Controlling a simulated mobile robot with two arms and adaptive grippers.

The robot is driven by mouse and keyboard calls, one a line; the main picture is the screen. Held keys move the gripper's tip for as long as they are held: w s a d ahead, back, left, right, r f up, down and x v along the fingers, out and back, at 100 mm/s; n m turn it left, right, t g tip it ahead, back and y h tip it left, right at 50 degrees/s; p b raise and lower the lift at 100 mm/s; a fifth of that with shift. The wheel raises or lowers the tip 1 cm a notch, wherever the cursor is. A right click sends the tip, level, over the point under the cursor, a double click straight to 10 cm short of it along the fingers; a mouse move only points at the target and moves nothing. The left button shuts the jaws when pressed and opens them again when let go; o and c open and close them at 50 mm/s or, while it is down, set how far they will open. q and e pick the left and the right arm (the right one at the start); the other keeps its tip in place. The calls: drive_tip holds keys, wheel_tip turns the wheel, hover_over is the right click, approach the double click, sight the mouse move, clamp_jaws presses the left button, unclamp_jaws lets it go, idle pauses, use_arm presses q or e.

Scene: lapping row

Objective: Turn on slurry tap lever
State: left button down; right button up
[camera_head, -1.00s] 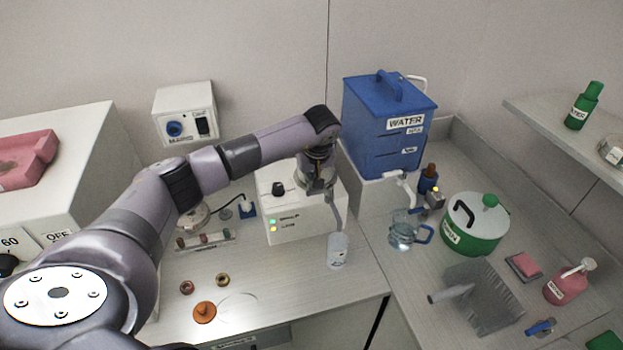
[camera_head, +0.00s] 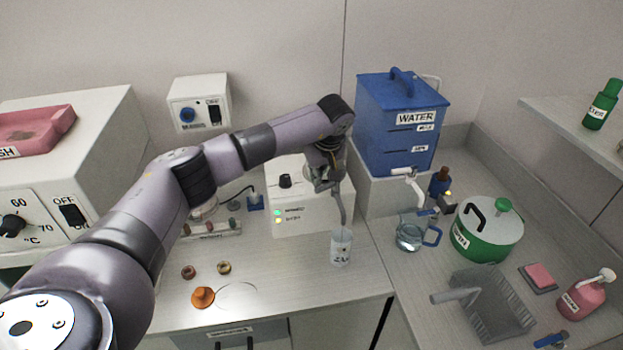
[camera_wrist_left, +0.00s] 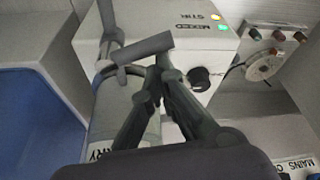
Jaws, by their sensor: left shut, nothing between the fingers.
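The slurry tap lever (camera_wrist_left: 145,47) looks like a short grey bar on a grey pipe in the left wrist view. My left gripper (camera_wrist_left: 155,80) is shut and empty, its fingertips just beside the bar; I cannot tell if they touch it. In the head view my left gripper (camera_head: 326,182) is at the right front of the white stirrer box (camera_head: 290,215), and the arm and gripper hide the lever. The grey spout (camera_head: 342,208) hangs down over a labelled pale cup (camera_head: 341,250).
A blue water tank (camera_head: 385,130) with a white tap stands right of the gripper. A glass jug (camera_head: 409,238) and a green pot (camera_head: 488,240) stand on the right counter. The box's black knob (camera_wrist_left: 200,79) is close to the fingers. The front counter is mostly clear.

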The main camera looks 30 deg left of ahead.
use_arm(q)
drive_tip(key=shift+s+d, duration=0.1)
drive_tip(key=shift+s, duration=0.1)
use_arm(e)
drive_tip(key=shift+a+f, duration=0.2)
drive_tip(key=shift+a, duration=0.1)
idle(0.3)
use_arm(q)
drive_tip(key=p+v, duration=0.6)
drive_tip(key=v, duration=0.4)
drive_tip(key=shift+w+d, duration=0.15)
drive_tip(key=shift+w, duration=0.15)
use_arm(e)
wheel_tip(320, 180, up, 6)
drive_tip(key=shift+s, duration=0.35)
